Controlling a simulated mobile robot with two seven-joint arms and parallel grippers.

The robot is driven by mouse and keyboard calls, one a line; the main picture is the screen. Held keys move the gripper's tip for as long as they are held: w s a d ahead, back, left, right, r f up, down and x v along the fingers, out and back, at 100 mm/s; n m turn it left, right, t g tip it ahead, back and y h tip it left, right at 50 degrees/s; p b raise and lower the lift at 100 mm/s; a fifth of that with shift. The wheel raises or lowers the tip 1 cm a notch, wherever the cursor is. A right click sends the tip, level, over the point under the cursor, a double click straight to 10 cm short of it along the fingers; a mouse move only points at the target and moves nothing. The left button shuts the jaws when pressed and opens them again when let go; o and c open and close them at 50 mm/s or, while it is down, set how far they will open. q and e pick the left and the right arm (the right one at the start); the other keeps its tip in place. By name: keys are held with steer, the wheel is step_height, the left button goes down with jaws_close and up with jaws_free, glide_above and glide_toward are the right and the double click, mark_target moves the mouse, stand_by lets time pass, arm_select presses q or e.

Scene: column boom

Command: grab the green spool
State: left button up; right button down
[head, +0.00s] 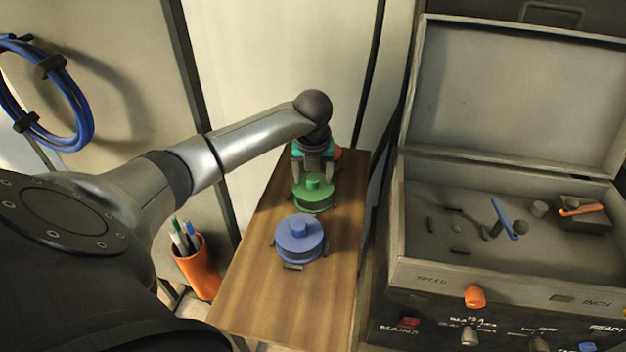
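The green spool (315,198) sits on the narrow wooden table, with a knob on its top. A blue spool (299,239) sits in front of it on the same table. My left gripper (314,178) comes down from above and behind the green spool. Its two fingers look spread apart, one at each side of the green spool's knob. I cannot tell whether they touch the spool. My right gripper is not in view.
The wooden table (286,295) is bare at its front. An orange pen cup (199,270) stands left of it. An open grey case (428,263) with loose tools is at the right. Teal and red-orange parts show behind my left gripper.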

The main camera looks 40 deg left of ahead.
arm_select(q)
jaws_close()
stand_by(0.4)
stand_by(0.8)
steer(key=shift+w+r, duration=0.15)
steer(key=shift+r, duration=0.05)
